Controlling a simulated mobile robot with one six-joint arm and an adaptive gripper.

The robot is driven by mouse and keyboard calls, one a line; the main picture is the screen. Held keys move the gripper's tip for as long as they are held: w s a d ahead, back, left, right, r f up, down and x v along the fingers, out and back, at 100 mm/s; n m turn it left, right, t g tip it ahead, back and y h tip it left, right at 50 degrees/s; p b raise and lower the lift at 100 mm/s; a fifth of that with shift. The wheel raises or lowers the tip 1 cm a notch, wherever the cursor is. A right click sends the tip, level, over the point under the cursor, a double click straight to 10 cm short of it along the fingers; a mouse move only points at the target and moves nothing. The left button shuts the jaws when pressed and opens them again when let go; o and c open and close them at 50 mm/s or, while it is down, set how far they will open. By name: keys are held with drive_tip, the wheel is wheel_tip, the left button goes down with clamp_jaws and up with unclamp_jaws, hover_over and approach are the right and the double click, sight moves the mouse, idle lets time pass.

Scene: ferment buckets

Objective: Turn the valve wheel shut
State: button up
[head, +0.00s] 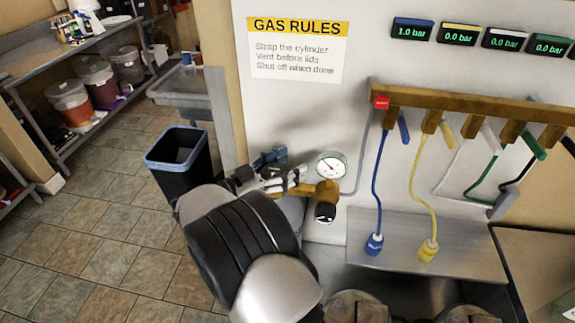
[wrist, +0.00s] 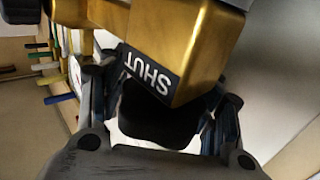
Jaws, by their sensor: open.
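The brass valve body (head: 326,190) sits below a round pressure gauge (head: 331,166) at the wall panel, with a black knob (head: 325,212) under it. My gripper (head: 288,180) is at the left of this brass body. In the wrist view my gripper (wrist: 163,105) has its fingers apart, one on each side of a brass block (wrist: 180,45) with a dark label reading "SHUT". A dark rounded shape (wrist: 155,118) lies between the fingers; I cannot tell whether it is the valve wheel. The wheel's rim is not clearly visible, and contact cannot be told.
A brass manifold (head: 470,101) with coloured levers and hoses runs right of the gauge. The first display (head: 411,30) reads 1.0 bar; the other readable ones read 0.0. A steel shelf (head: 425,240) is below. A dark bin (head: 178,160) stands left on open tiled floor.

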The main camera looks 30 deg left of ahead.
sight(263, 177)
drive_tip(key=v, duration=1.1)
drive_tip(key=shift+s+a+f, duration=0.1)
drive_tip(key=shift+s+a, duration=0.1)
drive_tip(key=shift+s, duration=0.15)
